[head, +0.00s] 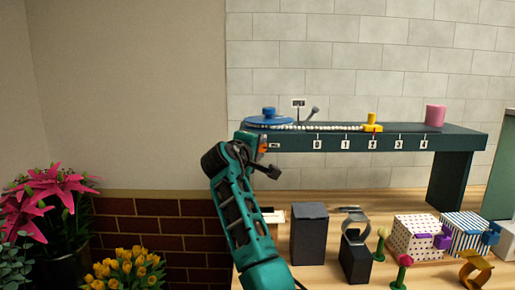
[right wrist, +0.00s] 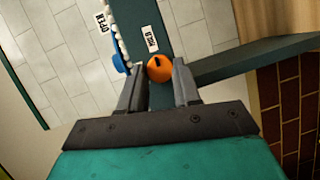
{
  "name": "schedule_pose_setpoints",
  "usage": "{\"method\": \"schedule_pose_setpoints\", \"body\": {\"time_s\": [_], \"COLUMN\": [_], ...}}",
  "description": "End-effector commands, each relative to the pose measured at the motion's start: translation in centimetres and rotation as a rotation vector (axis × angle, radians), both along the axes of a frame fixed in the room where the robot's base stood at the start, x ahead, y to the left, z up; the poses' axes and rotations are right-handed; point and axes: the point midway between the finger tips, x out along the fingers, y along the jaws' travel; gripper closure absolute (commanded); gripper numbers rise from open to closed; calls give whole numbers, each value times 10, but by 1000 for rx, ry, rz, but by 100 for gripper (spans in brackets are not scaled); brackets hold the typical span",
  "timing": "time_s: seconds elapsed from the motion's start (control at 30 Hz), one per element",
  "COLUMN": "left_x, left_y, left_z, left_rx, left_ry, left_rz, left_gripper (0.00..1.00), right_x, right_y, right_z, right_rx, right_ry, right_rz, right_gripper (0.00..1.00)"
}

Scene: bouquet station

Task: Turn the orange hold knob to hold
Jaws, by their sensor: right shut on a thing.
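The orange hold knob (right wrist: 160,68) sits on the front face of the dark green shelf, beside a white HOLD label (right wrist: 151,39). It carries a dark mark. In the head view the knob (head: 263,146) shows at the left end of the shelf, partly hidden by my right gripper. My right gripper (right wrist: 159,76) is shut on the knob, one finger on each side of it. My left gripper is not in view.
Dark boxes, patterned boxes and small items stand on the wooden table below. Flowers are at left.

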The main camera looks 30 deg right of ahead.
Motion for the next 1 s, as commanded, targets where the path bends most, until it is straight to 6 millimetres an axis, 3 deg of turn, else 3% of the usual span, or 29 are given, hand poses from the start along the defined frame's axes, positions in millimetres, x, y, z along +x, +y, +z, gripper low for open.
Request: {"method": "schedule_pose_setpoints", "body": {"time_s": [0.17,0.2,0.43,0.77,1.0], "left_x": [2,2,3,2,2], "left_y": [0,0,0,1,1], "left_z": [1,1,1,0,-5], "left_rx": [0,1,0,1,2], "left_ry": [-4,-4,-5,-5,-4], "left_rz": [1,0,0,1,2], "left_gripper": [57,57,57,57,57], "right_x": [0,0,0,-3,-27], "right_y": [0,0,0,5,39], "right_z": [-1,-1,-1,0,4], "right_rx": [3,3,1,0,2], "right_ry": [1,1,1,0,-2], "right_rz": [0,0,0,0,4], "right_gripper": [98,64,42,42,42]}}
